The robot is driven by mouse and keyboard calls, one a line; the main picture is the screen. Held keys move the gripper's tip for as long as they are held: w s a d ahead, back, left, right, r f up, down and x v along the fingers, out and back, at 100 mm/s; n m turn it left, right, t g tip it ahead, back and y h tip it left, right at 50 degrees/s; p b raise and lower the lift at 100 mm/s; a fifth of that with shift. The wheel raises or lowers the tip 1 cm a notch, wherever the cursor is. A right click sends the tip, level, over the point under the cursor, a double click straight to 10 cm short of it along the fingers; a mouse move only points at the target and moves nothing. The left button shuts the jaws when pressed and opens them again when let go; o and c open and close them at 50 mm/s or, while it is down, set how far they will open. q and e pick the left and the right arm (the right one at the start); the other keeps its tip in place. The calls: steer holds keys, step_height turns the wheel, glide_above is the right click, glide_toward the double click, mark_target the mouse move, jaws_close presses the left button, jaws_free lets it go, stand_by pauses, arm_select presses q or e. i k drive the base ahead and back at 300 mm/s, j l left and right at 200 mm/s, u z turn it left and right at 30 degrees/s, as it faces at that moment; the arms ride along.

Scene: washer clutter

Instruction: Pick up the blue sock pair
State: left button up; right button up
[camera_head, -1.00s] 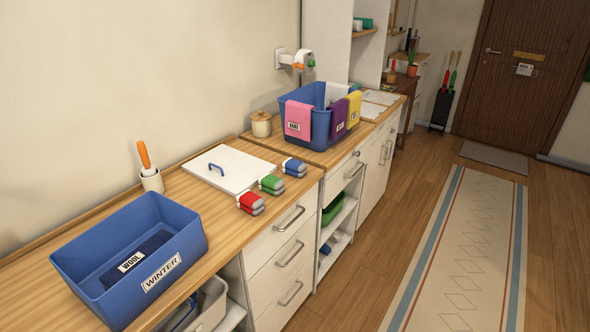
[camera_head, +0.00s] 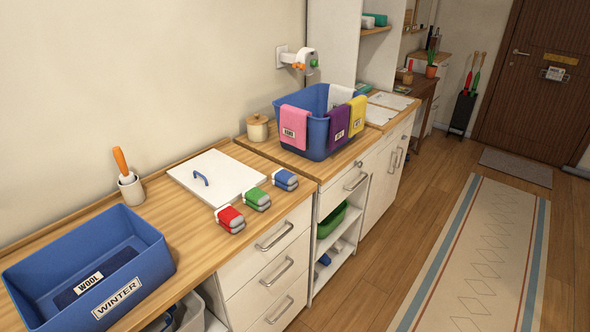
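The blue sock pair (camera_head: 285,179) lies on the wooden counter (camera_head: 185,215), at the right end of a row of three folded pairs. It has a blue top and a grey underside. The green sock pair (camera_head: 257,198) lies beside it, and the red sock pair (camera_head: 230,218) lies nearest. All three rest near the counter's front edge, beside a white lid. Neither of my grippers shows in the head view.
A white lid (camera_head: 218,177) with a blue handle lies behind the socks. A blue WINTER bin (camera_head: 150,267) stands at the near left. A blue basket (camera_head: 318,136) with hanging cloths stands beyond the socks. A lidded jar (camera_head: 257,130) and a cup with an orange-handled tool (camera_head: 131,188) stand further back.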

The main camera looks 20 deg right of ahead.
mark_target(284, 179)
steer(key=i+l, duration=0.15)
steer(key=l, duration=0.3)
steer(key=i+l+u, duration=0.15)
steer(key=l, duration=0.3)
steer(key=i+l, duration=0.1)
steer(key=l, duration=0.35)
steer(key=i+l+u, duration=0.1)
steer(key=l, duration=0.4)
steer(key=i+l, duration=0.1)
steer(key=l, duration=0.35)
steer(key=u, duration=0.05)
